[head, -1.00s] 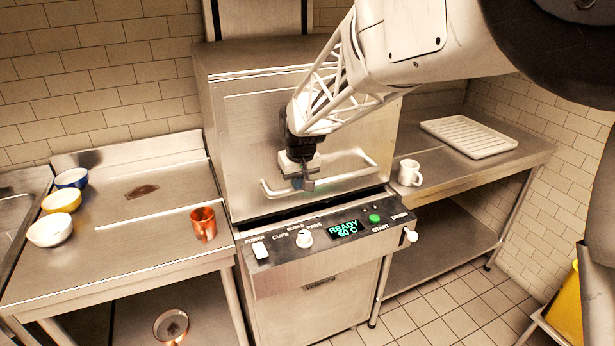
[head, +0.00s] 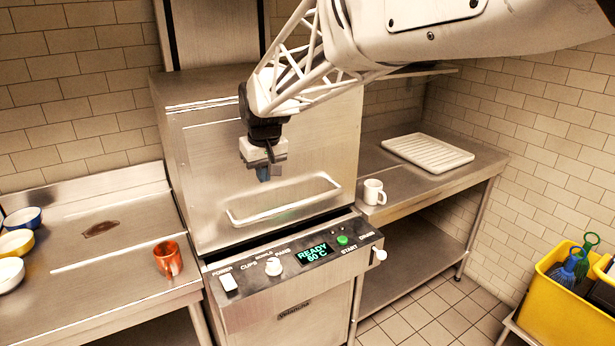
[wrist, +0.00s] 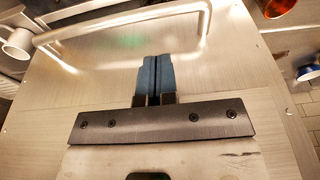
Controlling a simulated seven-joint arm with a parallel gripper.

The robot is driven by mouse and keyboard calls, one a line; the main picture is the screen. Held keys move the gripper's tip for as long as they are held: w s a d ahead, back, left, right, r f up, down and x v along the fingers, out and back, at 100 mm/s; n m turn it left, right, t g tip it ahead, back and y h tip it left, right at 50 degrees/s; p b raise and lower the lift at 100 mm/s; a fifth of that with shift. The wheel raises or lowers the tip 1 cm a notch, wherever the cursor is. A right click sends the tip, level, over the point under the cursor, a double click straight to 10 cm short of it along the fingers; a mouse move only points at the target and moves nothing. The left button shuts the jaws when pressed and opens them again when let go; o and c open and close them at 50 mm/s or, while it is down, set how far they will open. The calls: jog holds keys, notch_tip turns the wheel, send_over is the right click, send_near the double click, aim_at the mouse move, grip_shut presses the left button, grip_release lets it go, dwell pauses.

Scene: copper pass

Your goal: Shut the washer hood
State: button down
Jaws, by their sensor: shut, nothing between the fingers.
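The washer hood (head: 210,160) is a large brushed-metal box with a long bar handle (head: 290,205) low on its front. Its lower edge sits close above the control panel (head: 240,285), with a thin dark line between them. My gripper (head: 264,177) is in front of the hood, above the handle bar, with its fingers pointing down. In the wrist view the blue fingers (wrist: 154,78) are pressed together and empty, and the handle (wrist: 130,36) lies apart beyond their tips. Whether the fingers touch the hood front is not clear.
A copper mug (head: 168,258) and several bowls (head: 15,243) stand on the left counter. A white mug (head: 373,191) and a ribbed white tray (head: 428,152) are on the right counter. A yellow bin (head: 550,305) with brushes stands at lower right.

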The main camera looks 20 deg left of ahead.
jog(key=shift+s+d+r, duration=0.1)
jog(key=shift+d+r, duration=0.05)
jog(key=shift+r, duration=0.85)
jog(key=s+d+r+m, duration=0.1)
jog(key=s+d, duration=0.2)
jog(key=d, duration=0.6)
jog(key=s+d+m, duration=0.2)
jog(key=s+d, duration=0.1)
jog(key=d, duration=0.6)
jog(key=s+d+r+m, duration=0.1)
jog(key=s+d, duration=0.2)
jog(key=d, duration=0.7)
jog(key=s+d+f+m, duration=0.2)
jog(key=s+d+f, duration=0.2)
jog(key=s+d, duration=0.5)
jog(key=s+d+f+m+t+h, duration=0.1)
jog(key=s+d+f+m, duration=0.2)
jog(key=s+d, duration=0.6)
jog(key=s+f, duration=0.1)
jog(key=s, duration=0.1)
jog(key=shift+s+d+h, duration=0.3)
jog(key=shift+f, duration=0.1)
